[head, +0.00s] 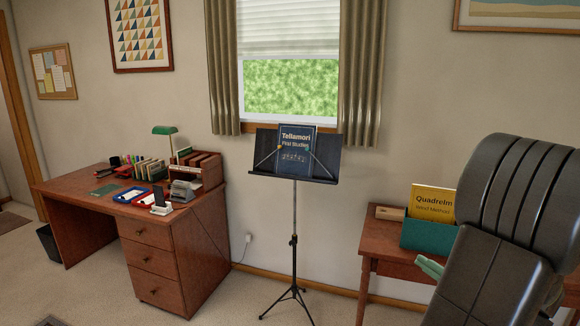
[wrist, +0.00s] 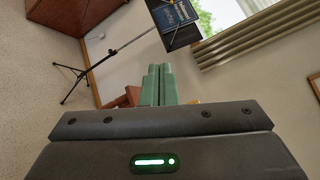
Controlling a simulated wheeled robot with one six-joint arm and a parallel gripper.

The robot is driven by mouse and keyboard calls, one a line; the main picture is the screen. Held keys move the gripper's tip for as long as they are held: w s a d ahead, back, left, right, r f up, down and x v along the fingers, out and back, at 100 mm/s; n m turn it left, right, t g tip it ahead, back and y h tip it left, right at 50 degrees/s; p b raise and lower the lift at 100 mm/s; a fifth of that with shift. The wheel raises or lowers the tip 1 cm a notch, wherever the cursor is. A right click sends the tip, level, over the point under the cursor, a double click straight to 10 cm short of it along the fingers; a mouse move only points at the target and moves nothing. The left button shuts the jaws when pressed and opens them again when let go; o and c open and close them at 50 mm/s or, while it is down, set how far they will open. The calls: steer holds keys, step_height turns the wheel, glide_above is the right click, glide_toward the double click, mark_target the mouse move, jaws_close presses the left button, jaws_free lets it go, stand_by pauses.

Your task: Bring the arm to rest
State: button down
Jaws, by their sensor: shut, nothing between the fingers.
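My arm fills the right side of the head view. My gripper (head: 430,267) shows there as green fingertips at the arm's left edge, in front of the small wooden table (head: 381,238). In the wrist view my gripper (wrist: 158,72) has its two green fingers together, with nothing between them. The fingers are in the air. A blue book (head: 297,150) stands on a black music stand (head: 262,158) left of my gripper; both also show in the wrist view. A yellow book (head: 432,203) stands in a teal holder (head: 425,236) on the small table, partly hidden by my arm.
A wooden desk (head: 150,238) with trays, a phone and a green lamp (head: 165,131) stands at the left. A dark bin (head: 48,245) is beside it. The stand's tripod legs (head: 290,300) spread on the carpet. Open carpet lies between the desk and the stand.

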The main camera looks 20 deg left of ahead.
steer(key=shift+w+d+r+m+t, duration=0.15)
steer(key=shift+w+d+r+t, duration=0.2)
steer(key=shift+d, duration=0.2)
steer(key=shift+w+d+r+m+t, duration=0.2)
steer(key=shift+w+d+t, duration=0.2)
steer(key=shift+d, duration=0.15)
